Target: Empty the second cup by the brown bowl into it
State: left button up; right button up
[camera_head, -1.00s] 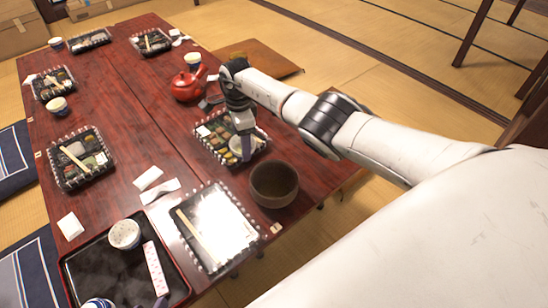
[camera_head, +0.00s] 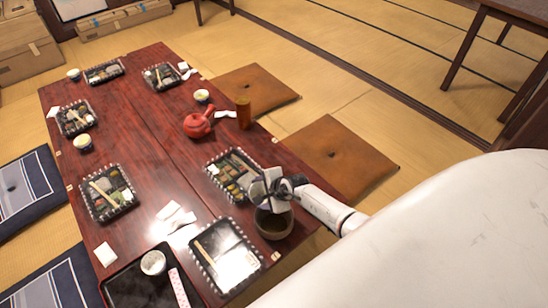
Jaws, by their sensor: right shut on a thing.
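The brown bowl (camera_head: 275,224) stands upright near the table's right edge, beside a lunch box. My right gripper (camera_head: 270,188) is just above the bowl's far rim, its arm coming in from the right. It is shut on a small pale cup (camera_head: 257,191), which looks tilted over the bowl. The gripper hides much of the cup, and I cannot see whether anything is flowing out. Another cup (camera_head: 153,262) stands on the black tray (camera_head: 125,287) at the near end. My left gripper is out of view.
Several lunch boxes line the red-brown table (camera_head: 150,150). One box (camera_head: 225,254) lies left of the bowl, another (camera_head: 233,168) beyond it. A red teapot (camera_head: 198,124), a brown cylinder (camera_head: 243,112) and a cup (camera_head: 202,96) stand farther back. The table's middle is mostly clear.

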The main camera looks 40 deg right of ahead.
jog(key=shift+s+t+b, duration=0.2)
jog(key=shift+t+b, duration=0.2)
jog(key=shift+s, duration=0.1)
jog(key=shift+d+r+b, duration=0.1)
jog(key=shift+b, duration=0.2)
jog(key=shift+s+r+t, duration=0.1)
jog(key=shift+t, duration=0.3)
